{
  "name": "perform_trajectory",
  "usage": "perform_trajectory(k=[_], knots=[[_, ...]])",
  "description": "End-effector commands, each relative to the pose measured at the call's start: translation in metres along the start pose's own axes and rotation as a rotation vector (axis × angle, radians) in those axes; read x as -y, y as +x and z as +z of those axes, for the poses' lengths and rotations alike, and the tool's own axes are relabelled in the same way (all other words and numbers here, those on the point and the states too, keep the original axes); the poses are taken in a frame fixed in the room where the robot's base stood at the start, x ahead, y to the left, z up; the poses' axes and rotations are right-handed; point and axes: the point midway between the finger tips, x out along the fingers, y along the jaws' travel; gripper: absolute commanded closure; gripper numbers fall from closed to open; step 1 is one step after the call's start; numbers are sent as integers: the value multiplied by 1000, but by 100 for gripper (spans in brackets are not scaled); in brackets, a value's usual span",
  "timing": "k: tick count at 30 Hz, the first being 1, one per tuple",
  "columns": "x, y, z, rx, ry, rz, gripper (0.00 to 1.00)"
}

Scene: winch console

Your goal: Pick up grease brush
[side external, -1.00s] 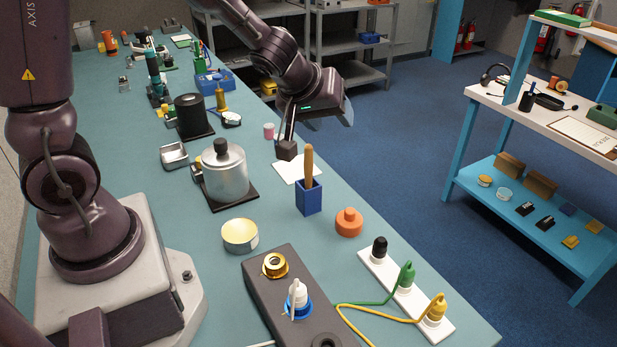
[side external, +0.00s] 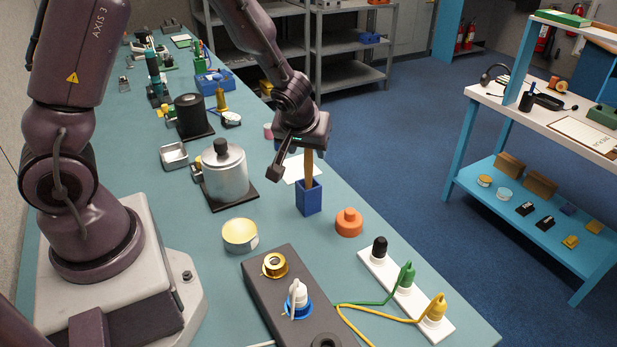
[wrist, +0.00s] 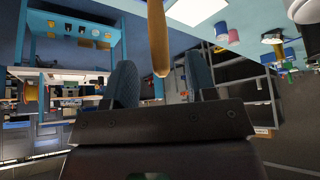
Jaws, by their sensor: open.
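The grease brush (side external: 309,170) stands with its wooden handle up in a blue square holder (side external: 309,197) on the bench. Its bristle end is hidden inside the holder. My gripper (side external: 276,172) is just beside the upper handle, and the top of the handle is hidden behind the gripper body. In the wrist view the wooden handle (wrist: 157,38) hangs from the top edge, its tip above the gap between my two blue-padded fingers (wrist: 160,85). The fingers are apart and hold nothing. I cannot tell whether the handle is between them.
A silver pot (side external: 225,172) stands left of the holder, and an orange knobbed piece (side external: 348,222) is close on its right. A white sheet (side external: 300,169) lies behind it. A grey control box (side external: 300,296) and a socket strip with cables (side external: 405,288) are in front.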

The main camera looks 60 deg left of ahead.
Motion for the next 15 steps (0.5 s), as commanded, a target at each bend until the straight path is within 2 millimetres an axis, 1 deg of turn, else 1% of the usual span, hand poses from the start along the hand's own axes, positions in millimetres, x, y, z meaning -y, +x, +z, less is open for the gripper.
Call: perform_trajectory(k=[6,9,12,15], knots=[[1,32,4,3,5,-3,49],[1,42,3,1,3,-1,49],[1,47,3,2,2,-1,49],[1,48,3,1,0,0,49]])
